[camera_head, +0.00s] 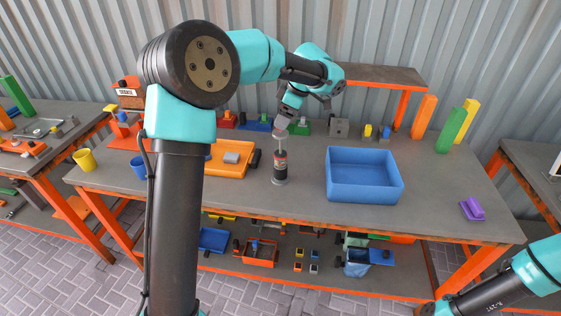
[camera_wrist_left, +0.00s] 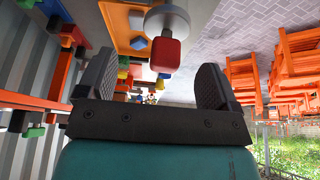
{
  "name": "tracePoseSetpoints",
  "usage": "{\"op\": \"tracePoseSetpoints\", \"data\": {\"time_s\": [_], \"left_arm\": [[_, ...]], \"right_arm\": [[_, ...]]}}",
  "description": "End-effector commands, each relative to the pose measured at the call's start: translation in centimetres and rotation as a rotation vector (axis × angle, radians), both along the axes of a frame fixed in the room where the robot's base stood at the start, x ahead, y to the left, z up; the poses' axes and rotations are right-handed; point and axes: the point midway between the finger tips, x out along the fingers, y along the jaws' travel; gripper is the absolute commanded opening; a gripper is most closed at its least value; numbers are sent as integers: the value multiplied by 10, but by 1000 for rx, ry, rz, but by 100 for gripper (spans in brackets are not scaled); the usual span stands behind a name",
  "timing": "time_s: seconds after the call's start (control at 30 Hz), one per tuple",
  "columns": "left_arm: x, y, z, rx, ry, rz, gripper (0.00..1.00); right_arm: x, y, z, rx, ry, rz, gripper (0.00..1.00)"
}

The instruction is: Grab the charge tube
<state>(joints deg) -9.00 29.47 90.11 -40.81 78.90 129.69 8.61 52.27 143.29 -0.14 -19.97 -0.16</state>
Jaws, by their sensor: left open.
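The likely charge tube (camera_head: 280,170) is a dark upright cylinder with a red band and a thin grey stem on top. It stands on the grey workbench (camera_head: 310,218), left of the blue bin. My left gripper (camera_head: 287,124) is just above its top in the head view. In the left wrist view my left gripper (camera_wrist_left: 153,82) has its two dark fingers wide apart with nothing held between them. A grey disc with a red piece (camera_wrist_left: 166,54) shows beyond the fingers; I cannot tell whether it is the tube. The right gripper is not visible.
A blue bin (camera_head: 364,176) stands right of the tube. An orange tray (camera_head: 232,158) lies left of it. Coloured blocks line the back, and a purple piece (camera_head: 472,209) lies at the right. The bench's front middle is clear. My right arm shows at bottom right.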

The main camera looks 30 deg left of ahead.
Motion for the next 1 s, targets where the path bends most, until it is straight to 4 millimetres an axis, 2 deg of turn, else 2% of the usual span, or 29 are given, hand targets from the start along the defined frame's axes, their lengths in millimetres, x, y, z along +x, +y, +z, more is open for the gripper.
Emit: {"op": "tracePoseSetpoints", "data": {"time_s": [0.17,0.53,1.0], "left_arm": [[-2,2,-5,0,2,1,86],[-10,17,-45,1,1,0,86],[-10,17,-48,0,0,0,86]], "right_arm": [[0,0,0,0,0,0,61],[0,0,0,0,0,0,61],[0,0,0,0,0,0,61]]}}
